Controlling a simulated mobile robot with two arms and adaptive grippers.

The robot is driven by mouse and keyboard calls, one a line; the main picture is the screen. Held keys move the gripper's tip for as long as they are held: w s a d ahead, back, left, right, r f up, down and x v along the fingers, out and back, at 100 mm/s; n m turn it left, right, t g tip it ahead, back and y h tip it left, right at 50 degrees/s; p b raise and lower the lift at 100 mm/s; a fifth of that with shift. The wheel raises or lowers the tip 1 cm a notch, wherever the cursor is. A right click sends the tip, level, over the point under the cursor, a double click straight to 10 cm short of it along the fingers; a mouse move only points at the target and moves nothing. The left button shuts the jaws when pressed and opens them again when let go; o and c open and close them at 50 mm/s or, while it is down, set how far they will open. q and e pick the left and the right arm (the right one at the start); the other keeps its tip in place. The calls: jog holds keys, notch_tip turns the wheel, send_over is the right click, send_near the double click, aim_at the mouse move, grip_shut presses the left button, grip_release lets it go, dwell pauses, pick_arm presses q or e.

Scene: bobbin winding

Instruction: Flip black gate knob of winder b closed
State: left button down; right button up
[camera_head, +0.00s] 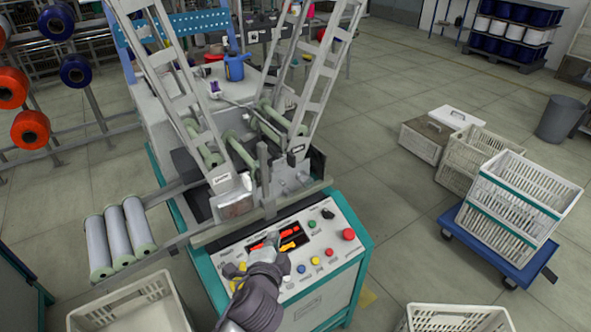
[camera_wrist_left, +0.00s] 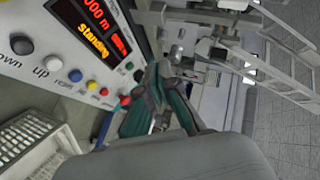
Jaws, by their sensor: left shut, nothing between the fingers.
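The winding machine's white control panel (camera_head: 315,285) faces me in the head view, with a display of red and yellow text. A black knob (camera_head: 327,213) sits at the panel's upper right; I cannot tell whether it is the gate knob. A small white label (camera_head: 297,149) is on the right winder post, too small to read. My left gripper (camera_head: 272,239) is shut and empty, over the panel and partly covering the display. In the left wrist view, its fingers (camera_wrist_left: 160,72) point past the panel edge toward the winder frames. My right gripper is not in view.
A red button (camera_head: 348,234) is on the panel's right. Ladder-like guides (camera_head: 330,60) rise above the rollers. Grey bobbins (camera_head: 118,238) lie on a rack at left. White crates (camera_head: 520,195) stand on a blue cart (camera_head: 480,245) at right. Floor between is clear.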

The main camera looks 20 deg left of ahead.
pick_arm(q)
jog(key=w+d+r+m+t+h, duration=0.1)
jog(key=w+d+r+m+t, duration=0.3)
jog(key=r, duration=0.3)
jog(key=shift+w+r+m, duration=0.3)
jog(key=shift+w+m, duration=0.25)
jog(key=shift+m, duration=0.25)
jog(key=shift+w, duration=0.1)
jog(key=p, duration=0.1)
send_near(288, 157)
jog(key=w+d, duration=0.4)
jog(key=d, duration=0.1)
jog(key=w+a, duration=0.2)
jog(key=a, duration=0.1)
jog(key=shift+f, duration=0.15)
